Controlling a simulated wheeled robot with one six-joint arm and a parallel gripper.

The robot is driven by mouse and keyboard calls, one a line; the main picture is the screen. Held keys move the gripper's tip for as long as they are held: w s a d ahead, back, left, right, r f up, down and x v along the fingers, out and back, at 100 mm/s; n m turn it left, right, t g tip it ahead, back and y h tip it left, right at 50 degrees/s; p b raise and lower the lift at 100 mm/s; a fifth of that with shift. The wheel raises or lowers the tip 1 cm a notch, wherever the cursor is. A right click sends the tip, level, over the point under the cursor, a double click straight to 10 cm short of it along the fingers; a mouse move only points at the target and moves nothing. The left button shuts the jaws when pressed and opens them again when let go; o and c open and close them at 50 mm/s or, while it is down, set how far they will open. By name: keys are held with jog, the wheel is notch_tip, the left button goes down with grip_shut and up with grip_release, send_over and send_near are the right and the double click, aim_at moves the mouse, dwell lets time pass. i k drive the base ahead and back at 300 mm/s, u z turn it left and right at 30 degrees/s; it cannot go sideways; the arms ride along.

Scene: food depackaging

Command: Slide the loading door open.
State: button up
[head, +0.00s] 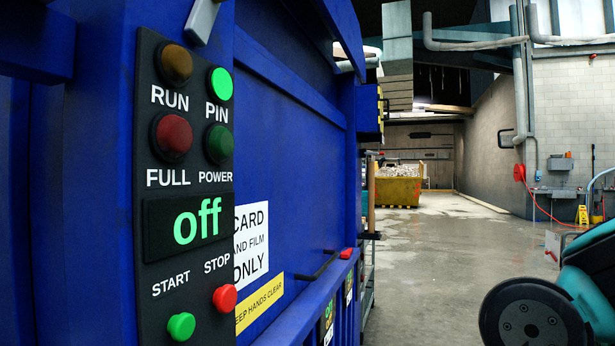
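The loading door (290,215) is a blue panel on the front of the blue machine, seen at a steep slant in the head view. It carries a white sign reading card and film only (251,241) and a yellow keep hands clear label (260,303). A thin dark bar handle (318,266) sits low on its right part. I see no open gap at the door. My gripper is not in view.
A black control panel (187,262) is close at left; its display reads "off" and the PIN lamp (221,84) glows green. A grey metal piece (203,17) shows above. Wet concrete floor (440,255) lies open to the right. A yellow skip (398,190) stands far back.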

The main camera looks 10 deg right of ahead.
aim_at(290, 151)
jog(key=z, duration=0.4)
jog(key=k, duration=0.45)
jog(key=z, duration=1.1)
jog(key=i, duration=1.85)
jog(key=u, duration=1)
jog(key=i, duration=0.95)
jog(key=u, duration=1.25)
jog(key=i, duration=0.25)
jog(key=u, duration=0.05)
